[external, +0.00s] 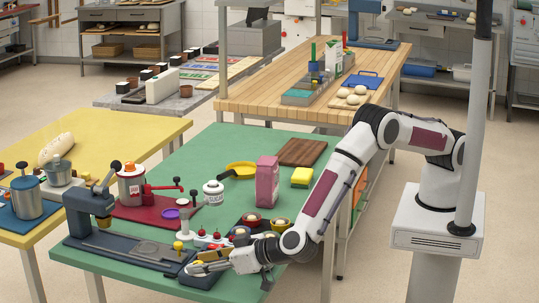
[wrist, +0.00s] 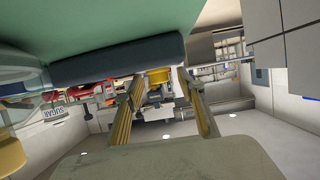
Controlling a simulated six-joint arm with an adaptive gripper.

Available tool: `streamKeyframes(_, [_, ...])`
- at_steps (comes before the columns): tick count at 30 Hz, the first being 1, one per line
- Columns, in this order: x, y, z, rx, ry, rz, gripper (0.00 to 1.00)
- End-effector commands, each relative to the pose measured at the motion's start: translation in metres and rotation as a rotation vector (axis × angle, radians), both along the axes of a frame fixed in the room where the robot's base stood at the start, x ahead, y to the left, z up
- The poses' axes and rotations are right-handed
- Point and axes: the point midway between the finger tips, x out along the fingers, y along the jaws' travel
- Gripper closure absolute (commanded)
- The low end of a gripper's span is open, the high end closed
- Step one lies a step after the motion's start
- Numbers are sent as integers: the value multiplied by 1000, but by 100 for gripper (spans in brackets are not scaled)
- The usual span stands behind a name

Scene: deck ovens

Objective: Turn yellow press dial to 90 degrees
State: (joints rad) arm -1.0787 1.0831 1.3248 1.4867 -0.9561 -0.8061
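The dark blue press (external: 90,208) stands on the green table, its long base running right toward my gripper. A small yellow knob (external: 178,246) shows by the base's right part, beside red and white knobs; it appears to be the press dial. In the wrist view a yellow round dial (wrist: 158,77) sits just beyond and between my fingertips, by the dark base edge (wrist: 120,62). My gripper (external: 196,267) is low at the base's right end. In the wrist view its two fingers (wrist: 160,88) are apart, with no visible grip on the dial. The dial's angle is too small to read.
Red and dark bowls (external: 251,220) stand close behind my gripper. A red-handled device (external: 131,185) is behind the press.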

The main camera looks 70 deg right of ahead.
Motion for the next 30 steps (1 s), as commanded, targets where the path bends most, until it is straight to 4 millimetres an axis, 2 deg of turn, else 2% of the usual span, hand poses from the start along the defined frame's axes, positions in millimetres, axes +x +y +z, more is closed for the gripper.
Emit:
streamKeyframes(1, [0,0,0,0,0,0,61])
streamKeyframes(5, [0,0,0,0,0,0,95])
streamKeyframes(6, [0,0,0,0,0,0,98])
streamKeyframes(16, [1,1,0,-1,-3,-21,98])
streamKeyframes(30, [3,3,2,3,-9,-147,99])
